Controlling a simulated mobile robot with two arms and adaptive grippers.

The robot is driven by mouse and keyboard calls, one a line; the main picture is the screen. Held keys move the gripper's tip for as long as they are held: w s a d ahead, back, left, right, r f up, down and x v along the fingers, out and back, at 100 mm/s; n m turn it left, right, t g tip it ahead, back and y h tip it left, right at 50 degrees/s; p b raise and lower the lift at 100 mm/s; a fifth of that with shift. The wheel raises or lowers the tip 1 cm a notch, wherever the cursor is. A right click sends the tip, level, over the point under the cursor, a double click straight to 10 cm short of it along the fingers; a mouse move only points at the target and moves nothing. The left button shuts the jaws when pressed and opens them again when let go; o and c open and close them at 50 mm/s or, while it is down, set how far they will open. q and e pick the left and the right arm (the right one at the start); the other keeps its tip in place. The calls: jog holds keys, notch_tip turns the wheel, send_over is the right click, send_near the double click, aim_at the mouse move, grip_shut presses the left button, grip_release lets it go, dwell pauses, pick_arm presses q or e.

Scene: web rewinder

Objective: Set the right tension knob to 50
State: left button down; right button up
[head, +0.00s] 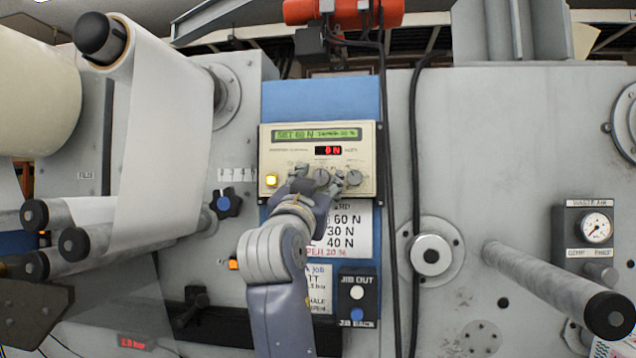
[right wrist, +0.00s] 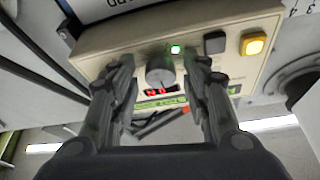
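The cream control panel (head: 290,150) is on the blue column. Its green display (head: 316,134) appears to read SET 60 N and TAPER 20 %; the red readout (head: 328,150) shows 0 N. My right gripper (head: 320,185) is at the panel from below. In the right wrist view its open fingers (right wrist: 160,80) stand on both sides of a round knob (right wrist: 160,72), with gaps. Fingers partly hide the panel's lower part. My left gripper is not in view.
A lit yellow button (head: 271,180) is at the panel's left. Below hang a partly covered setpoint sign (head: 350,230) and a jib box (head: 357,297). Black cables (head: 414,150) run down on the right. A roller (head: 560,285) juts out at right, white web (head: 165,130) at left.

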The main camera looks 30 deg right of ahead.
jog(key=c, duration=0.7)
jog(key=shift+s+f+n+t+y+b, duration=0.1)
jog(key=shift+n+t+y+b, duration=0.45)
jog(key=shift+n, duration=0.75)
jog(key=shift+d+n+t+y, duration=0.15)
jog(key=shift+n+t+y, duration=0.3)
jog(key=shift+n, duration=0.65)
jog(key=shift+n+t+y+b, duration=0.35)
jog(key=shift+n+y, duration=0.35)
jog(key=shift+n, duration=0.7)
jog(key=o, duration=1.1)
